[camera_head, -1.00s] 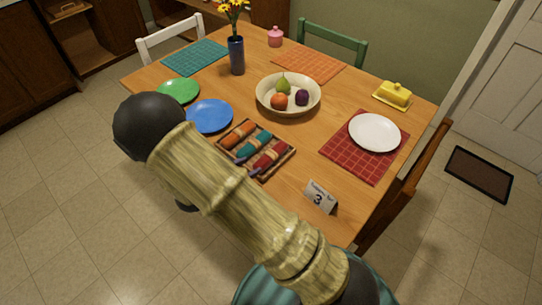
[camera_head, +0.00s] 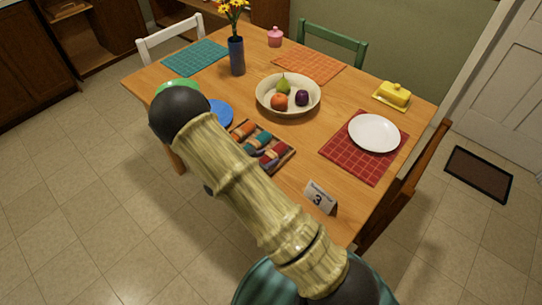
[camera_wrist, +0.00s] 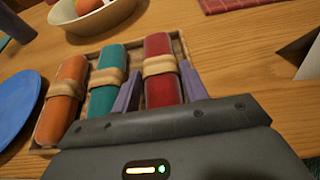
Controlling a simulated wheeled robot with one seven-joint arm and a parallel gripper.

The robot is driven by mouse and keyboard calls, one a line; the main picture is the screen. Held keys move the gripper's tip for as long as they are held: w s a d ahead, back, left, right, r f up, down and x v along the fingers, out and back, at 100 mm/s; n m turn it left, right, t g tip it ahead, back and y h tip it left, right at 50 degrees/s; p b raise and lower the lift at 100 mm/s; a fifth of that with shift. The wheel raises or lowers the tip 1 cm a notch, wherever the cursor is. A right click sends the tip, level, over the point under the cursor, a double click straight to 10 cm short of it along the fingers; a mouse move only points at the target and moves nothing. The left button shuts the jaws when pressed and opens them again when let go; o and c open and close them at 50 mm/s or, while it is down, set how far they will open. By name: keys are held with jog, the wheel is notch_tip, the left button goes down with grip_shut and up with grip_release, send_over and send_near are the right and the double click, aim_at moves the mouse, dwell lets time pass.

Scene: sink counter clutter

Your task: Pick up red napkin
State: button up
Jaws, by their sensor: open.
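The red napkin (camera_wrist: 158,92) is rolled, with a tan band around it, and lies in a wooden tray (camera_wrist: 181,43) at the right end of a row. It also shows in the head view (camera_head: 274,154), partly behind my arm. My gripper (camera_wrist: 160,68) is open, its two purple fingers on either side of the red napkin in the wrist view. The left finger is between the red and teal napkins. I cannot tell whether the fingers touch it. In the head view the gripper is hidden behind my arm.
A teal napkin (camera_wrist: 103,85) and an orange napkin (camera_wrist: 60,105) lie left in the tray. A blue plate (camera_wrist: 14,105) is left of it. A fruit bowl (camera_head: 262,103) stands behind, and a number card (camera_head: 320,198) stands front right.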

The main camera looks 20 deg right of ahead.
aim_at(267, 158)
jog(key=shift+w+d+f, duration=0.2)
jog(key=shift+w+d, duration=0.05)
jog(key=shift+d, duration=0.15)
jog(key=c, duration=0.6)
jog(key=shift+r, duration=0.15)
jog(key=shift+c, duration=0.2)
notch_tip(267, 158, up, 10)
jog(key=shift+f, duration=0.1)
jog(key=shift+s+p, duration=0.15)
jog(key=shift+p, duration=0.5)
